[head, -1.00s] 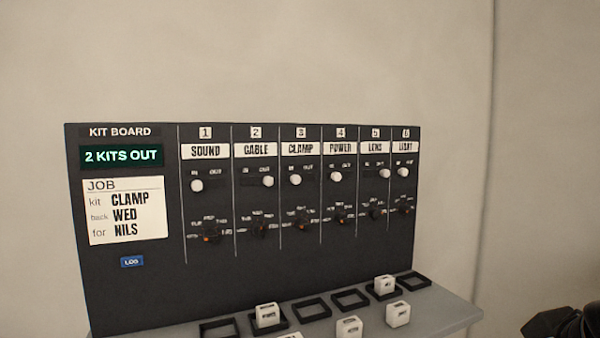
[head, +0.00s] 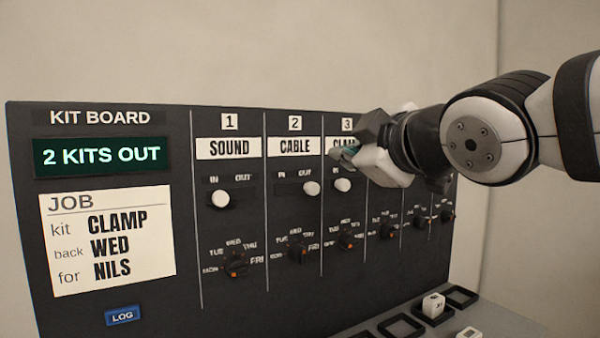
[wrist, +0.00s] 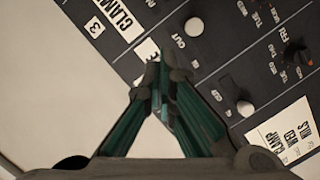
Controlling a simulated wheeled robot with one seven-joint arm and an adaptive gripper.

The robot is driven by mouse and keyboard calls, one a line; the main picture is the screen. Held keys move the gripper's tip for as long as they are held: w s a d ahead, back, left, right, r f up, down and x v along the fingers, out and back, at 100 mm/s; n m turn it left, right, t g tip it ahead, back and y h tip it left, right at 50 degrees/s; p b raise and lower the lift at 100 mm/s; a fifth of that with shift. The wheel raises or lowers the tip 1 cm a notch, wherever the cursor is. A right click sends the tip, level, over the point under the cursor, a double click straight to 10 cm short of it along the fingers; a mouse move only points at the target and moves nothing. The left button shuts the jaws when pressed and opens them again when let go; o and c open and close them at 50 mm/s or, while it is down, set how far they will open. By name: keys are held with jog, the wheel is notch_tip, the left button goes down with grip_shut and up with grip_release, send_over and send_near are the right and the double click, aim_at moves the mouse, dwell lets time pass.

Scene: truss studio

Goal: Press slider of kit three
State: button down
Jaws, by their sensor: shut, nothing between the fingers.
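The kit board (head: 120,320) is a dark upright panel. The kit three column, labelled CLAMP (head: 334,146), has a white slider knob (head: 342,185) at its left end, by IN. My gripper (head: 345,155) is in front of the top of that column, its tips just above the knob in the picture and covering part of the label. I cannot tell if it touches the board. In the wrist view the green-sided fingers (wrist: 165,72) are shut and empty, over the CABLE label. The CLAMP label (wrist: 120,14) shows there; its knob does not.
The CABLE knob (head: 311,188) is at OUT and the SOUND knob (head: 220,199) at IN, both left of my gripper. Day dials (head: 346,243) sit below the sliders. My arm hides the right columns' upper parts. A grey shelf (head: 500,318) holds white blocks and black frames.

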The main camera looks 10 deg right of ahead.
send_near(328, 172)
jog(key=w+a, duration=0.1)
jog(key=w, duration=0.1)
jog(key=w+a+r, duration=0.1)
jog(key=w+a, duration=0.1)
jog(key=shift+w+a+r, duration=0.15)
jog(key=shift+w+a, duration=0.15)
jog(key=shift+w, duration=0.1)
jog(key=shift+d+f+p, duration=0.4)
jog(key=shift+d+f, duration=0.15)
jog(key=shift+d, duration=0.2)
jog(key=shift+w+d+f, duration=0.3)
jog(key=shift+d+f, duration=0.25)
jog(key=shift+d, duration=0.1)
jog(key=shift+d, duration=0.1)
